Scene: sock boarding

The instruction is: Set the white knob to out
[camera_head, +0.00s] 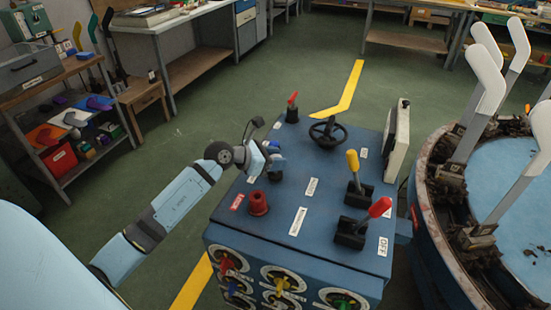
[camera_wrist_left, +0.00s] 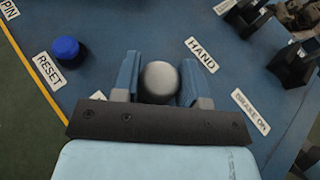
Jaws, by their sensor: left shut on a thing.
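The white knob (camera_wrist_left: 160,82) shows in the left wrist view as a round, pale grey-white top between the two blue fingers. My left gripper (camera_head: 271,157) is over the far left part of the blue console's top (camera_head: 325,195). In the left wrist view my left gripper (camera_wrist_left: 160,72) is shut on the knob, with one finger on each side. The gripper hides the knob in the head view. How far the knob stands out of the panel cannot be told. My right gripper is not in view.
A blue button (camera_wrist_left: 66,48) by the RESET label is left of the fingers. On the console are a red button (camera_head: 258,203), a black handwheel (camera_head: 328,133), a yellow-handled lever (camera_head: 353,160) and a red-handled lever (camera_head: 379,208). A round machine with white boards (camera_head: 487,80) stands right.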

